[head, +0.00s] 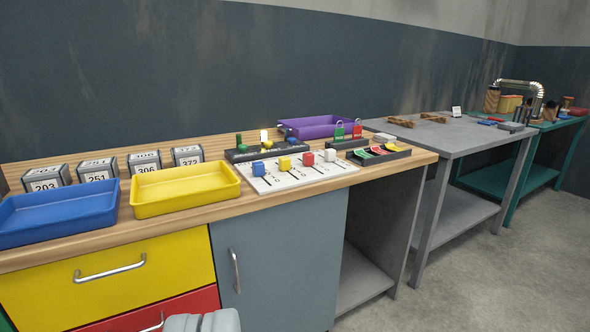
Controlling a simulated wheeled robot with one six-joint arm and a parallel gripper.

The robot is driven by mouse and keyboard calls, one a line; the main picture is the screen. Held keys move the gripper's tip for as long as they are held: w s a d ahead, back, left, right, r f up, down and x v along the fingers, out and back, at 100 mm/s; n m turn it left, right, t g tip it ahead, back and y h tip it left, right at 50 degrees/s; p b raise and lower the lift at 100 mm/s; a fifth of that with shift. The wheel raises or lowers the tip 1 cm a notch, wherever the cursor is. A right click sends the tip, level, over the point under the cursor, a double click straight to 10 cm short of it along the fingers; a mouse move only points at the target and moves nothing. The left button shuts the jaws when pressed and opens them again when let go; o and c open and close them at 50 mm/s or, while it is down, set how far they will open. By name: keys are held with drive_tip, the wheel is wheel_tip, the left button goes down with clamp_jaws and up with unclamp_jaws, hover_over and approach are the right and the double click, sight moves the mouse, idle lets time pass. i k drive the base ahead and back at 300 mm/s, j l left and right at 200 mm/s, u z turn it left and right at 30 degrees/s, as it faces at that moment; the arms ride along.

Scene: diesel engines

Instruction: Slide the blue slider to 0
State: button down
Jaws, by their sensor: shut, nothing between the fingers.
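The blue slider (258,168) is a small cube on a white slider panel (293,180) on the wooden workbench. It stands leftmost in a row with a yellow slider (285,163), a red slider (308,159) and a white slider (330,155). All of them sit toward the back of the panel. Dark slots and small marks run in front of them, too small to read surely. My gripper (203,320) shows only in part at the bottom edge, grey, shut and empty. It is low in front of the drawers, well apart from the blue slider.
A yellow tray (185,200) and a blue tray (60,228) lie left of the panel. A dark switch box (240,155) and a purple tray (318,131) are behind it. A black compartment tray (380,158) is at right. Open floor (480,270) lies right.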

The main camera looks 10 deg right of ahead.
sight(258, 168)
drive_tip(key=i+l, duration=0.15)
drive_tip(key=i, duration=0.4)
drive_tip(key=i+l, duration=0.1)
drive_tip(key=i, duration=0.45)
